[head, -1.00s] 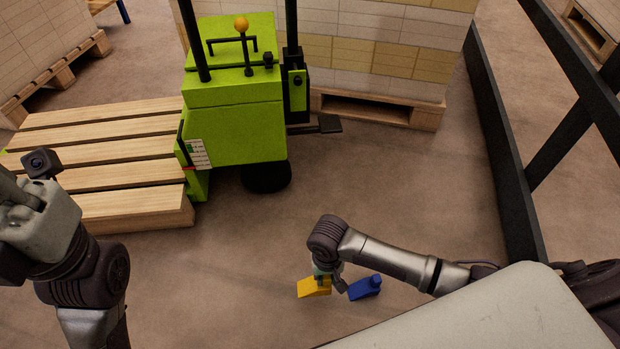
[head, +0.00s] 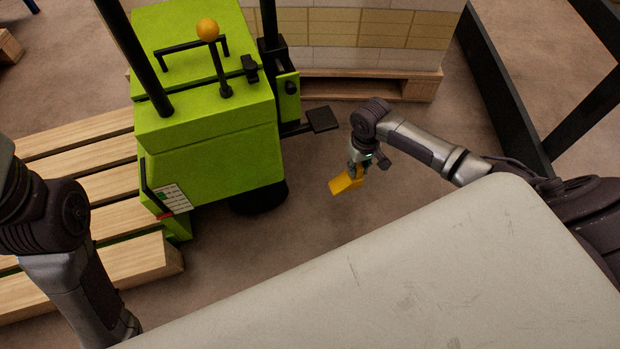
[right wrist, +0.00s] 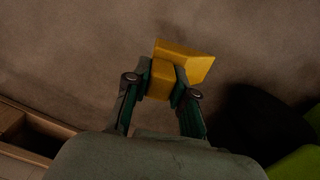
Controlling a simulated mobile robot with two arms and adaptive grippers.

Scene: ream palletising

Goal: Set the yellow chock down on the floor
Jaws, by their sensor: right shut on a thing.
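The yellow chock (head: 346,184) is a small wedge with a raised block, in the middle of the head view. My right gripper (head: 358,170) points down and is shut on it. In the right wrist view the two fingers (right wrist: 161,86) grip the block of the yellow chock (right wrist: 188,62) from both sides, and its wedge part sticks out beyond them. Bare brown floor (head: 310,150) lies around and below it. I cannot tell how far the chock is above the floor. My left arm is at the left edge, its gripper out of view.
A green pallet truck (head: 215,150) stands left of the chock, with a black wheel (head: 258,197) and a black pedal (head: 322,119). A loaded wooden pallet (head: 415,88) is behind. A dark rail (head: 505,90) runs at right. A slatted pallet (head: 90,205) lies at left.

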